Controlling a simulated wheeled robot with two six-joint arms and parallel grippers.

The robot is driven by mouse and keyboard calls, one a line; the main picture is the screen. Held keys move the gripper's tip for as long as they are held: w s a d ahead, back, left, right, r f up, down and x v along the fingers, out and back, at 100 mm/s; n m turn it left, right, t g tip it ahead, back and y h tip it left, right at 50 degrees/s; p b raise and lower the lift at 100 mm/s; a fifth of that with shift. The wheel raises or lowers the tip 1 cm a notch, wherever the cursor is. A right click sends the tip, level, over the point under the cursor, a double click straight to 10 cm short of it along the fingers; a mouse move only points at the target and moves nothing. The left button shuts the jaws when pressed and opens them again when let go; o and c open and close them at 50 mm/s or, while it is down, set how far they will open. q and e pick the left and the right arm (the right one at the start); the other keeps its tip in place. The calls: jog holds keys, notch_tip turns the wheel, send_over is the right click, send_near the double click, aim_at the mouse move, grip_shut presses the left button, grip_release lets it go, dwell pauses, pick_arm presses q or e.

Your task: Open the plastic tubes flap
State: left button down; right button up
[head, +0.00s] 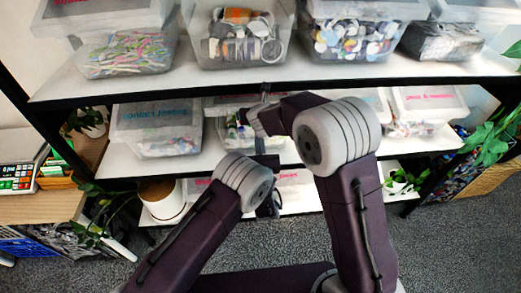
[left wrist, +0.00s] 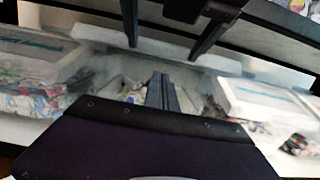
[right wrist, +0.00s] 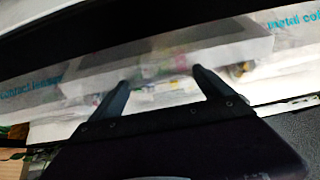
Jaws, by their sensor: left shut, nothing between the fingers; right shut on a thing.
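The plastic tubes bin is the clear middle bin on the middle shelf. In the head view my arms mostly cover it; small mixed items (head: 234,133) show inside. Its pale flap shows in the right wrist view (right wrist: 165,60) and behind my right fingers in the left wrist view (left wrist: 165,48). No label on it is readable. My right gripper (right wrist: 163,77) is shut on the flap, its fingers well apart at the flap's lower side; the exact contact is unclear. My left gripper (left wrist: 160,77) is shut and empty, below the right one, in front of the bin's opening.
The upper shelf edge (head: 160,93) runs close above. Carpet is clear in front.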

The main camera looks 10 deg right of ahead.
pick_arm(q)
jog(key=w+r, duration=0.3)
jog(key=shift+w+r, duration=0.3)
jog(key=shift+w, duration=0.1)
pick_arm(e)
jog(key=o, duration=1.8)
pick_arm(q)
jog(key=shift+r+g, duration=0.4)
jog(key=shift+r, duration=0.3)
pick_arm(e)
jog(key=shift+s+r, duration=0.1)
